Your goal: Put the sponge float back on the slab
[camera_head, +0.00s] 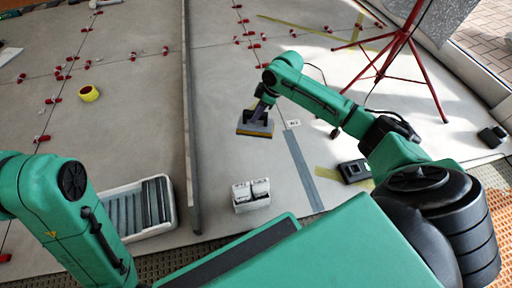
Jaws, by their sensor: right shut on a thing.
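The sponge float (256,128) has a grey plate with a yellow-orange layer along its lower edge. My right gripper (258,113) is shut on the float from above, in the middle of the view. I cannot tell whether the float touches the floor or hangs just over it. The slab (232,165) is the pale tiled floor surface around and below it. My left arm shows at the lower left, but its gripper is not in view.
A long metal straightedge (189,110) runs left of the float. A grey strip (303,170) and a small white box (250,196) lie nearer me. A white tray (103,190), yellow tape roll (89,94), black device (354,171) and red tripod (402,38) stand around.

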